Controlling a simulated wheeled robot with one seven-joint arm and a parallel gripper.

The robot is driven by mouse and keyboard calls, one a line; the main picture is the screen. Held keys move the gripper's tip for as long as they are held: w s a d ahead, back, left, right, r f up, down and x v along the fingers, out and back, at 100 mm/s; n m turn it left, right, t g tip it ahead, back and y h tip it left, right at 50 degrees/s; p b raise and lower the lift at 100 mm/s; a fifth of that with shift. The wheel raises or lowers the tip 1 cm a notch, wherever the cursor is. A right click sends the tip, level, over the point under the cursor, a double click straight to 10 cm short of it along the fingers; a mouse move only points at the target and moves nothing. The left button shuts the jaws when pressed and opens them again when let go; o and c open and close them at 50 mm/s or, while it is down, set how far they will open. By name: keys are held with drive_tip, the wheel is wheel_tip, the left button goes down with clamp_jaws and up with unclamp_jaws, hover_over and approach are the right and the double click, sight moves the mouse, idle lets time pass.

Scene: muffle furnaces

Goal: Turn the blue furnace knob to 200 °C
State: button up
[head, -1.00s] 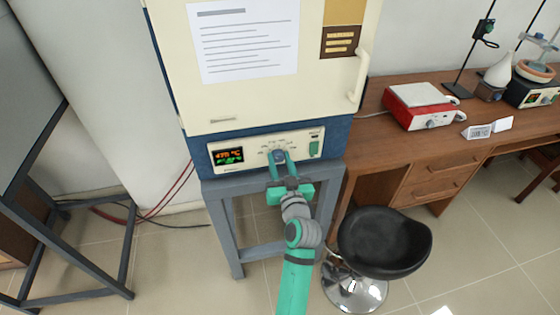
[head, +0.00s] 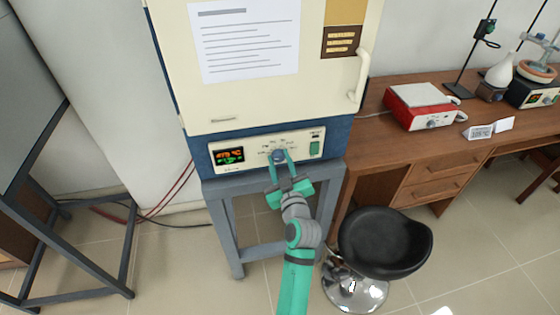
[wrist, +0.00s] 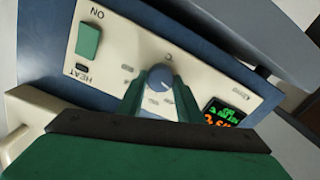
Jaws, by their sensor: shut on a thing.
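The blue furnace knob (head: 279,155) sits in the middle of the cream control panel on the furnace (head: 192,150). In the wrist view the knob (wrist: 159,77) shows between the two green fingers. My gripper (head: 280,161) is shut on the knob, with one finger on each side. In the wrist view my gripper (wrist: 160,90) appears rolled relative to the panel. The display (head: 229,156) left of the knob shows an orange upper line and a green lower line; its digits are too small to read surely. Dial marks around the knob are partly hidden.
The green switch (head: 315,149) is right of the knob. The furnace stands on a grey frame (head: 225,225). A black stool (head: 385,240) is close to the right of my arm. A wooden desk (head: 440,160) with a red hotplate (head: 420,105) stands further right.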

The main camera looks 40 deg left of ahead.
drive_tip(key=o, duration=1)
drive_tip(key=shift+o, duration=0.2)
drive_tip(key=v, duration=1)
drive_tip(key=shift+s+d, duration=0.25)
drive_tip(key=shift+s, duration=0.1)
drive_tip(key=shift+f, duration=0.1)
